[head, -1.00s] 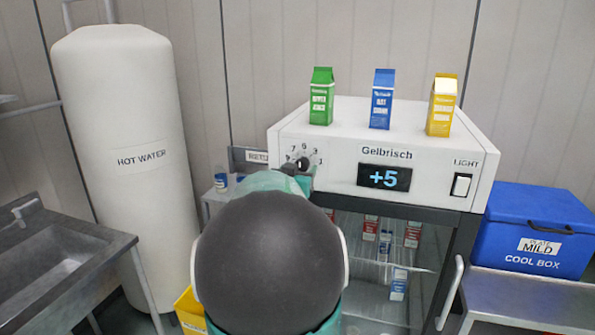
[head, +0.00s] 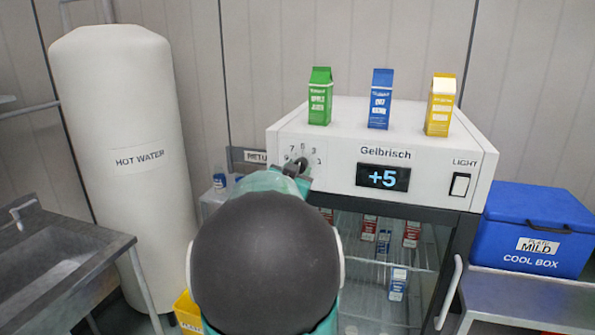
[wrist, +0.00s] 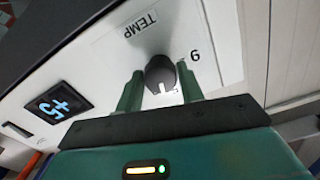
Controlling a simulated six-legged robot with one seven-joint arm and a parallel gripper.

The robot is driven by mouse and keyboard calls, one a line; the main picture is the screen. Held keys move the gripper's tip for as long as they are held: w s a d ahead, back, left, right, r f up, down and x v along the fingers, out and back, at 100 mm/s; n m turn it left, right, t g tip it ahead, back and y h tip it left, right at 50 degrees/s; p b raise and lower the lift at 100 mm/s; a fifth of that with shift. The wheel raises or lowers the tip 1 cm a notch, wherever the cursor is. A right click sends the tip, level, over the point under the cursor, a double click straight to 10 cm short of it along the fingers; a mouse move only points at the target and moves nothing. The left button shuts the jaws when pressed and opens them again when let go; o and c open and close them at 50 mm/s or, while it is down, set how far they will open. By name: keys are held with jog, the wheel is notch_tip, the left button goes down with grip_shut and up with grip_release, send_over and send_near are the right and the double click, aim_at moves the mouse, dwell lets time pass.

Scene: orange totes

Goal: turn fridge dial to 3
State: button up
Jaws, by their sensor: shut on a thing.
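The fridge dial (wrist: 160,72) is a dark round knob on the white fridge front, beside the word TEMP in the wrist view. A white mark shows on its side towards my gripper. My gripper (wrist: 160,84) has its two green fingers on either side of the dial and is shut on it. In the head view the dial (head: 303,164) is partly hidden by my gripper (head: 298,171); the numerals around it are small and its setting cannot be read. The fridge display (head: 383,178) reads +5.
Green (head: 320,97), blue (head: 380,99) and yellow (head: 440,105) cartons stand on the fridge top. A light switch (head: 460,185) is at the panel's right. A hot water tank (head: 125,130) stands left, a blue cool box (head: 535,230) right. Bottles and cartons show inside the fridge.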

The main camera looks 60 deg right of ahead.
jog(key=m, duration=0.4)
jog(key=shift+m, duration=0.4)
dwell(0.4)
jog(key=o, duration=1)
jog(key=a, duration=0.4)
jog(key=s+a, duration=0.1)
jog(key=a, duration=0.4)
jog(key=s+a, duration=0.1)
jog(key=a, duration=0.3)
jog(key=shift+a, duration=0.35)
